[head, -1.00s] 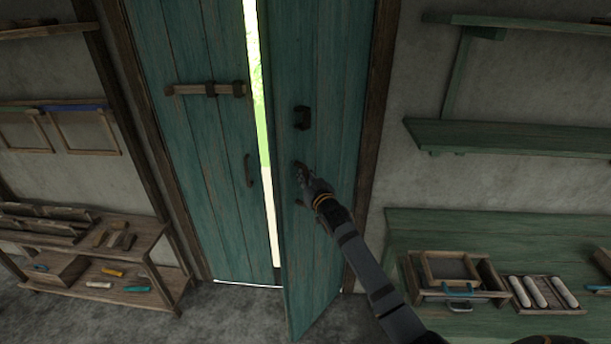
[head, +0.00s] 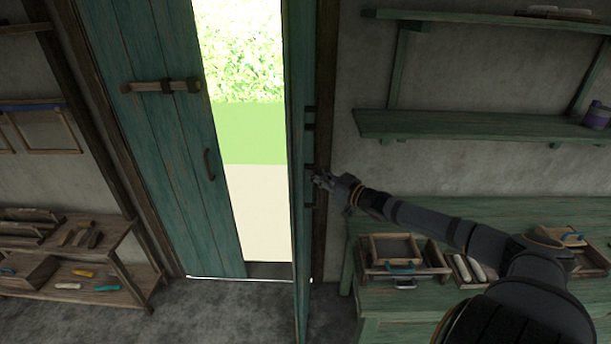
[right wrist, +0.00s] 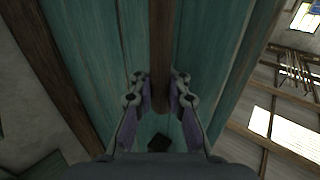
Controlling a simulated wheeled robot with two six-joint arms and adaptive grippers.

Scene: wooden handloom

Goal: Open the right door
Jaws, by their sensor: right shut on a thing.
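The right door (head: 300,230) is teal and planked. It stands swung inward, nearly edge-on in the head view, with a wide bright gap beside it. My right gripper (head: 318,180) is at the door's handle (head: 309,186), on the right side of the panel. In the right wrist view the two fingers (right wrist: 160,105) are shut on a dark brown bar, the handle (right wrist: 160,50), in front of the teal planks. The left door (head: 165,140) is closed, with a wooden bolt (head: 165,86) and its own handle (head: 209,165). My left gripper is not in view.
A green bench (head: 480,208) with trays and tools stands right of the door, below a green wall shelf (head: 450,125). A low wooden rack (head: 120,255) is at the left. Grey floor (head: 230,315) is clear in front of the doorway.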

